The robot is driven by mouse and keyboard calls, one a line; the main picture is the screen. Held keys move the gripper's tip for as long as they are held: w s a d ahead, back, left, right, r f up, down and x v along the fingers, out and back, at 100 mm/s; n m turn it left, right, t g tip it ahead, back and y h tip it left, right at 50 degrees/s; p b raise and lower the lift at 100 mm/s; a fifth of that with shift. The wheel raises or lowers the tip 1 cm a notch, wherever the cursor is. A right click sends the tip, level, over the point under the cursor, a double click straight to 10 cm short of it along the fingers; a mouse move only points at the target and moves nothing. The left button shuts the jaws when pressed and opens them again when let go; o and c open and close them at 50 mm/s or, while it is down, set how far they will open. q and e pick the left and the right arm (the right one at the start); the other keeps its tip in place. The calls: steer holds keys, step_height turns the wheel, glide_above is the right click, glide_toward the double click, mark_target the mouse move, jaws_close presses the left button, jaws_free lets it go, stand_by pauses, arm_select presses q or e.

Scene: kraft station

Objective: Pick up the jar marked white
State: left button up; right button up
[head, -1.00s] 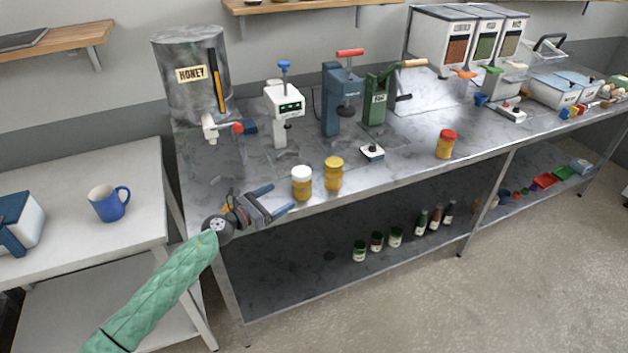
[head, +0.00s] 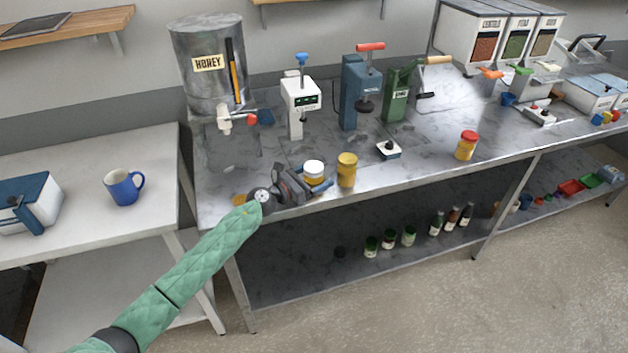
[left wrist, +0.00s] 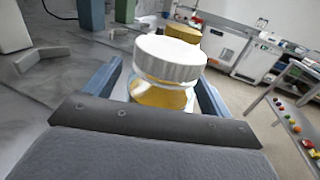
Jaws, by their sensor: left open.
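The jar with the white lid (head: 314,170) stands upright at the front edge of the metal bench, with amber contents. In the left wrist view the white-lidded jar (left wrist: 165,75) sits between the two blue fingers, with the fingers at either side of it. My left gripper (head: 322,184) is open around the jar, and its near parts hide the jar's lower left. A jar with a yellow lid (head: 347,170) stands just right of it, and it also shows behind the white lid in the left wrist view (left wrist: 183,32). My right gripper is not in view.
A red-lidded jar (head: 466,146) stands farther right on the bench. A small switch box (head: 388,149), a white press (head: 299,105), a blue press (head: 358,92) and a honey tank (head: 208,70) stand behind. A blue mug (head: 124,187) is on the left table.

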arm_select(q)
steer(key=shift+w+d, duration=0.3)
steer(key=shift+d, duration=0.15)
steer(key=c, duration=1.3)
